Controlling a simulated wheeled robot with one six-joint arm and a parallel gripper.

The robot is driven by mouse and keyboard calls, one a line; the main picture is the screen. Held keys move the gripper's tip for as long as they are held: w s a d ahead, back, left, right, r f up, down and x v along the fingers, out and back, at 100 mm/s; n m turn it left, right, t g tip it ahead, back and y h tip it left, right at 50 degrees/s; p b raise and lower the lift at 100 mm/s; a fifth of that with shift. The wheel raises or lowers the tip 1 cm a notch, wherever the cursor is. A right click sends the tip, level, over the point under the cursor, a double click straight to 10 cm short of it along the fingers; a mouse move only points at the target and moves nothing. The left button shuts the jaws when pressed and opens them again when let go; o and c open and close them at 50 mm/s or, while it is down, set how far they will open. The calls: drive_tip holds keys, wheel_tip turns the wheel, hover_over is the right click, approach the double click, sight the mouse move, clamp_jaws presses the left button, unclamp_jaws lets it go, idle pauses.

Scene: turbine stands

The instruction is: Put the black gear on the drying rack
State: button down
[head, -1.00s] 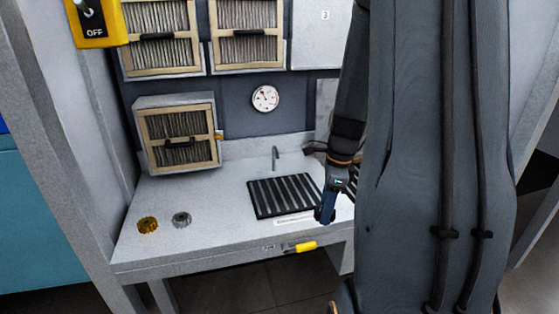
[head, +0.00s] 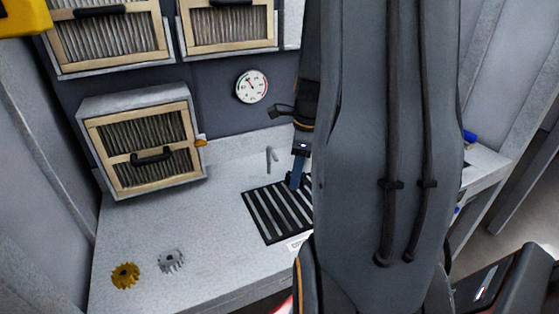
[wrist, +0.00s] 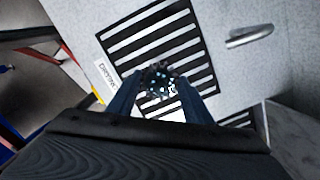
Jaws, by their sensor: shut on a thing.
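The black gear (wrist: 160,80) is between the fingertips of my gripper (wrist: 159,92) in the wrist view, with the jaws shut on it. The drying rack (wrist: 128,30), a black slatted grid set on the bench, lies below the gear in that view; the height of the gear above it is hard to tell. In the head view my gripper (head: 296,182) is over the right part of the rack (head: 268,215). My arm hides the rack's right side there, and the gear cannot be made out.
A gold gear (head: 125,275) and a silver gear (head: 171,261) lie on the left of the bench (head: 190,225). A filter box (head: 145,145) stands behind them. A small faucet (head: 270,160) rises behind the rack. A gauge (head: 251,86) is on the back wall.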

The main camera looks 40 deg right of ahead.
drive_tip(key=shift+w+f, duration=0.1)
drive_tip(key=shift+w, duration=0.3)
wheel_tip(320, 180, down, 6)
drive_tip(key=b, duration=0.6)
drive_tip(key=shift+f+b, duration=0.35)
drive_tip(key=shift+f, duration=0.65)
drive_tip(key=shift+f, duration=0.35)
drive_tip(key=c, duration=0.7)
unclamp_jaws()
drive_tip(key=shift+o, duration=0.2)
drive_tip(key=shift+r, duration=0.1)
drive_tip(key=r+p, duration=0.4)
drive_tip(key=p, duration=0.1)
drive_tip(key=r+p, duration=0.2)
drive_tip(key=r, duration=0.1)
drive_tip(key=shift+s+d, duration=0.25)
drive_tip(key=shift+s, duration=0.1)
drive_tip(key=shift+f, duration=0.1)
